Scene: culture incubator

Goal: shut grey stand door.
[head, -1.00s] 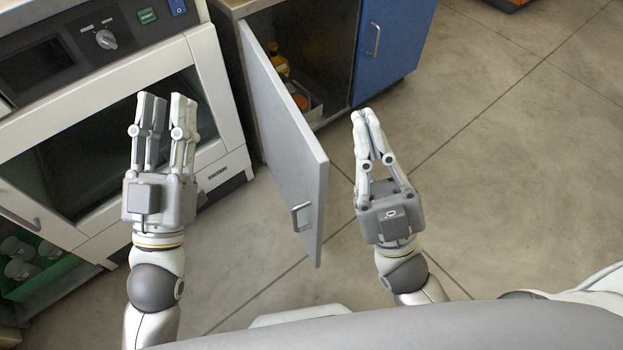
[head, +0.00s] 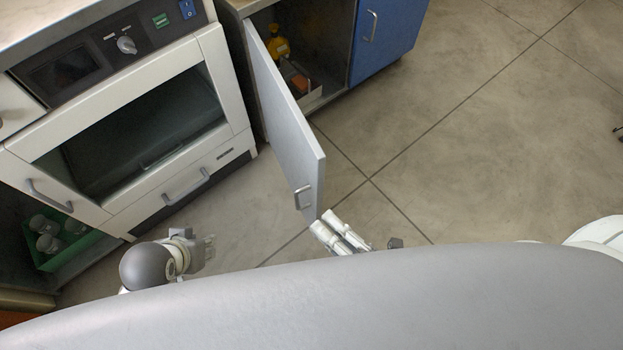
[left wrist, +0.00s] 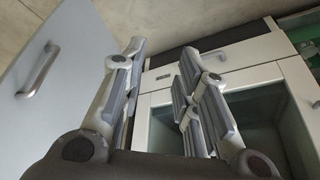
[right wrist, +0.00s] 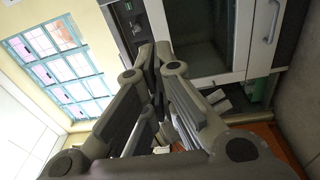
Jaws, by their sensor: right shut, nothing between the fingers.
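The grey stand door (head: 287,128) hangs wide open in the head view, its free edge towards me and its bar handle (head: 303,197) near that edge. The door and handle (left wrist: 38,70) also show at the left of the left wrist view. My right gripper (head: 324,220) is shut and empty, its tips close to the door's near bottom corner; I cannot tell whether they touch. It also shows in the right wrist view (right wrist: 154,50). My left gripper (head: 210,246) is left of the door, apart from it. Its fingers (left wrist: 163,55) are spread and empty in the left wrist view.
The open stand holds a yellow bottle (head: 278,45) and a small box (head: 303,88). A blue door (head: 388,38) is to its right. A white incubator (head: 225,88) with a dark window stands left. A green rack (head: 45,250) holds several jars.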

